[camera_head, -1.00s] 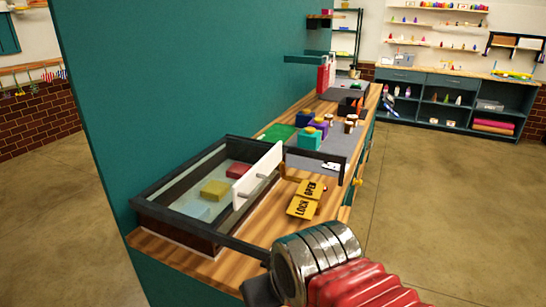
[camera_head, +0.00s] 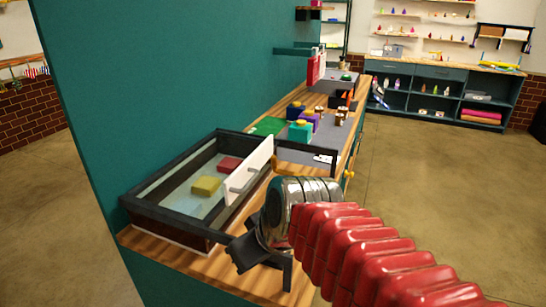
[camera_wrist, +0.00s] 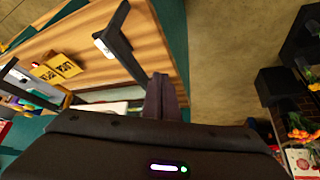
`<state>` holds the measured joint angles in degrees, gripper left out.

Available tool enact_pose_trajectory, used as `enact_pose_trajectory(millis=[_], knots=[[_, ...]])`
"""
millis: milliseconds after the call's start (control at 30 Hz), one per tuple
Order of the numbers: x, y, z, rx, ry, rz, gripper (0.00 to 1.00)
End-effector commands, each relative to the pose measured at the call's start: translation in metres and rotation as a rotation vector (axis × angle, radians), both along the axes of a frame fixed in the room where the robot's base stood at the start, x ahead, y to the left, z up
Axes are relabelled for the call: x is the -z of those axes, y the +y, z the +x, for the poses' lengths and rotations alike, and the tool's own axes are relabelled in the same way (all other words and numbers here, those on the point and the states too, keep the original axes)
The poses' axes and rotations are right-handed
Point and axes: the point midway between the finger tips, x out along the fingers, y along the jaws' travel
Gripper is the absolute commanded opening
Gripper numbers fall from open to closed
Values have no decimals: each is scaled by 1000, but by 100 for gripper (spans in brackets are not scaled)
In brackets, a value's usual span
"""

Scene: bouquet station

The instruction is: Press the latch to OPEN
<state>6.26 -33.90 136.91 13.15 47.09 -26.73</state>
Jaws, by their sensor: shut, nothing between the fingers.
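The latch (camera_wrist: 55,67) shows in the wrist view as two yellow plates with dark lettering, at the left over the wooden counter. My arm hides it in the head view. The lettering is too small to read now, and I cannot tell which way the latch is set. My gripper (camera_wrist: 162,93) is shut and empty, its fingers together, right of the latch in the wrist view and apart from it. In the head view my gripper (camera_head: 250,253) is a dark shape near the counter's front end, partly hidden by my wrist.
A dark-framed glass-topped bin (camera_head: 165,208) holds a yellow block (camera_head: 206,185) and a red block (camera_head: 230,164). A white panel (camera_head: 250,171) stands at its right side. A dark bar (camera_wrist: 126,50) rises near my gripper. Several coloured boxes stand farther back. Floor to the right is clear.

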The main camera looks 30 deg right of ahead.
Motion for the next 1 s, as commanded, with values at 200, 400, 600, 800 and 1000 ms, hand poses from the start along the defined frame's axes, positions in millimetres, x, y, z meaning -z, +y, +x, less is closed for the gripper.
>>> enact_pose_trajectory(millis=[200,400,600,800,1000], knots=[[-15,-7,54,-149,-86,-30,0],[-28,-23,105,-265,-185,-86,0],[-37,-51,156,-354,-284,-169,0],[-42,-91,203,-417,-373,-282,0],[-39,-142,245,-461,-438,-420,0]])
